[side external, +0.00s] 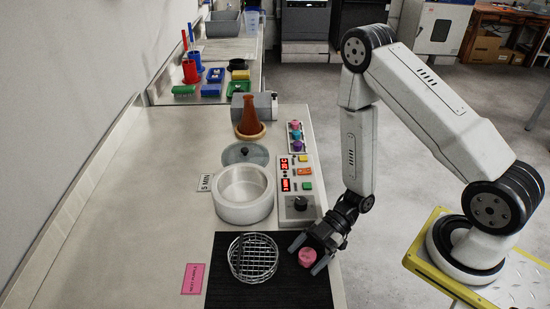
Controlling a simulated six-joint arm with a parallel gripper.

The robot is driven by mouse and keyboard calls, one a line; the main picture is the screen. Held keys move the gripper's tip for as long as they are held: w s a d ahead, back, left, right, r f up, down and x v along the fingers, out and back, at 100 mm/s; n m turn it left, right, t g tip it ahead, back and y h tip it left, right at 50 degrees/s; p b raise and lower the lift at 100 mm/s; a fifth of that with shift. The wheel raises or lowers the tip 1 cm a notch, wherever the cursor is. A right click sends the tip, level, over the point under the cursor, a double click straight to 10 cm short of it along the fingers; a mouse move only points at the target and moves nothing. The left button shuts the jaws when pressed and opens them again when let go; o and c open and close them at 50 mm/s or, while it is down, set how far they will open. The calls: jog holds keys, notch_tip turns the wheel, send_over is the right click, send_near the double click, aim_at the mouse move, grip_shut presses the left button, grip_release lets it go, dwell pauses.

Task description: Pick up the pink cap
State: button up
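The pink cap (307,257) sits low at the right side of the black mat (222,283). My gripper (306,256) is down at the cap, with its fingers spread on either side of it. I cannot tell whether the fingers touch the cap. The gripper's body hides part of the area behind the cap.
A wire basket (253,257) stands on the mat, left of the cap. Behind it are a white round pot (244,194) and a control panel (299,207) with a knob. A pink label (192,279) lies left of the mat. The counter's left side is clear.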

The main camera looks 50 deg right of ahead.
jog(key=c, duration=1)
jog(key=shift+c, duration=0.3)
jog(key=shift+r, duration=0.15)
jog(key=s+d, duration=0.1)
jog(key=d, duration=1.7)
jog(key=shift+s, duration=0.4)
jog(key=shift+w, duration=0.1)
